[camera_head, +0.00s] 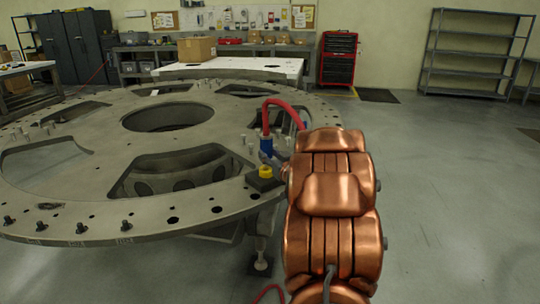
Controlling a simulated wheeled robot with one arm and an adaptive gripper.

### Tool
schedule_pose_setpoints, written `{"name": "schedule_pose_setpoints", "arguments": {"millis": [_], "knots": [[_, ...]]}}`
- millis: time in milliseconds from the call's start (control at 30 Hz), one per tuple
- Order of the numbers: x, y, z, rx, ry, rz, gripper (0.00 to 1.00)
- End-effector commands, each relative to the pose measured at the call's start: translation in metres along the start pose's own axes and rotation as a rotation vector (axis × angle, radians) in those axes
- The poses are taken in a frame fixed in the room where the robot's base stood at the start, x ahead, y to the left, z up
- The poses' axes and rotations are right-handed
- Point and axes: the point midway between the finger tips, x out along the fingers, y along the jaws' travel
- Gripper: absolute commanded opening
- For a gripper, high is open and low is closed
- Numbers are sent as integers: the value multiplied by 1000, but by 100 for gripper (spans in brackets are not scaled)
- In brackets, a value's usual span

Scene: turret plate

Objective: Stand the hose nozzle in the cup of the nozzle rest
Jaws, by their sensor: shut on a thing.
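The hose nozzle (266,147) shows as a blue piece at the end of a red hose (283,103), which arcs up and over to the right. My gripper (272,160) is shut on the nozzle, near the right rim of the turret plate (130,215). My copper-coloured arm hides most of the gripper. The nozzle looks roughly upright. Just below it is a yellow cup (265,172) on a dark block, the nozzle rest (262,183), at the plate's edge. I cannot tell whether the nozzle's lower end is above the cup or in it.
The plate has large openings, and several bolts (82,228) and pins stand on it. Behind are a white table (235,66) with a cardboard box (197,49), a red tool chest (338,57) and grey shelves (470,60). The floor at the right is clear.

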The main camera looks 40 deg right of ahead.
Motion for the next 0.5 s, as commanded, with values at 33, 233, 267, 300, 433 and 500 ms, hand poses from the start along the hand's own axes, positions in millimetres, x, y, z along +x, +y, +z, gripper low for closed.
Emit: {"name": "schedule_pose_setpoints", "arguments": {"millis": [33,233,267,300,433,500], "knots": [[0,0,0,0,1,0,0],[0,0,3,0,2,0,0],[0,0,3,0,2,0,0],[0,0,4,0,1,0,0],[0,0,5,0,1,0,0],[0,0,6,0,1,0,0]]}}
